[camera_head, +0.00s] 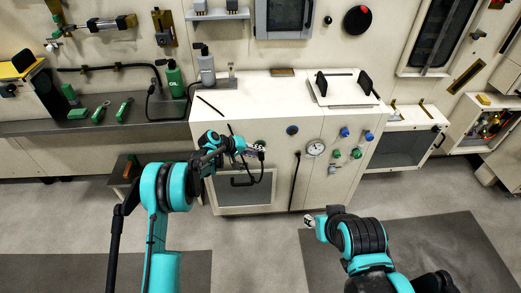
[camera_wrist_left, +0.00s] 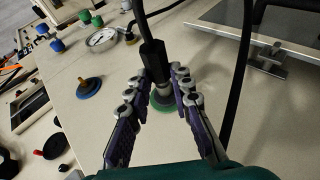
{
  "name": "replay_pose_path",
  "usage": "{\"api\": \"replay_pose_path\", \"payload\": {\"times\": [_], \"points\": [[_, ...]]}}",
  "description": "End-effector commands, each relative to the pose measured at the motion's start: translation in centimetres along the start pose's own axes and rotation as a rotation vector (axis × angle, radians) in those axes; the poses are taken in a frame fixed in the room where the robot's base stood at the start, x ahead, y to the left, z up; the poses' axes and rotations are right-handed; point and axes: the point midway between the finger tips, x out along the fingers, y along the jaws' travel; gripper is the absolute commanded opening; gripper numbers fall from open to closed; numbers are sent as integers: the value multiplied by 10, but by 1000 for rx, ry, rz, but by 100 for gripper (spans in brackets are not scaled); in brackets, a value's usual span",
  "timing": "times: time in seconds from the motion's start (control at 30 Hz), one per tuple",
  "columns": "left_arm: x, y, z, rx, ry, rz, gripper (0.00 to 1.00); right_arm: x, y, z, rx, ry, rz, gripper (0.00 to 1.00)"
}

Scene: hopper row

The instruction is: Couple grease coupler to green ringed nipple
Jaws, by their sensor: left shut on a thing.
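My left gripper (camera_head: 250,149) is at the front face of the white hopper cabinet. In the left wrist view its two fingers (camera_wrist_left: 160,92) are shut on the grease coupler (camera_wrist_left: 152,62), a black body with a hose running up out of the picture. The coupler's metal end points at the green ring (camera_wrist_left: 161,109) of the nipple, just beyond the fingertips. The nipple itself is hidden behind the coupler; I cannot tell whether they touch or are seated. The green ring (camera_head: 260,142) shows slightly in the head view. My right gripper (camera_head: 315,222) is low, away from the cabinet; its fingers are unclear.
A blue-ringed nipple (camera_head: 292,130) sits right of the green one. Further right are a gauge (camera_head: 315,148), blue knobs (camera_head: 344,132) and green knobs (camera_head: 337,153). A door handle (camera_wrist_left: 268,58) is close by in the wrist view. A black hose (camera_head: 295,180) hangs on the cabinet.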

Motion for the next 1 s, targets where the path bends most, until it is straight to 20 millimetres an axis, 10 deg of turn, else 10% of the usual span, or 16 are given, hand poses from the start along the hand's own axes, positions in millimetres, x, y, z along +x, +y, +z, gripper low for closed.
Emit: {"api": "replay_pose_path", "payload": {"times": [0.27,0.3,0.4,0.77,1.0], "points": [[0,0,0,0,1,0,0,0,0,0,0,0,0,40],[0,0,0,0,1,0,24,0,0,0,0,0,0,40],[0,0,0,0,1,0,45,0,0,0,0,0,0,40],[-5,0,0,-1,1,0,45,0,0,0,0,0,0,40],[-48,0,0,-2,2,-1,45,0,0,0,0,0,0,40]]}}
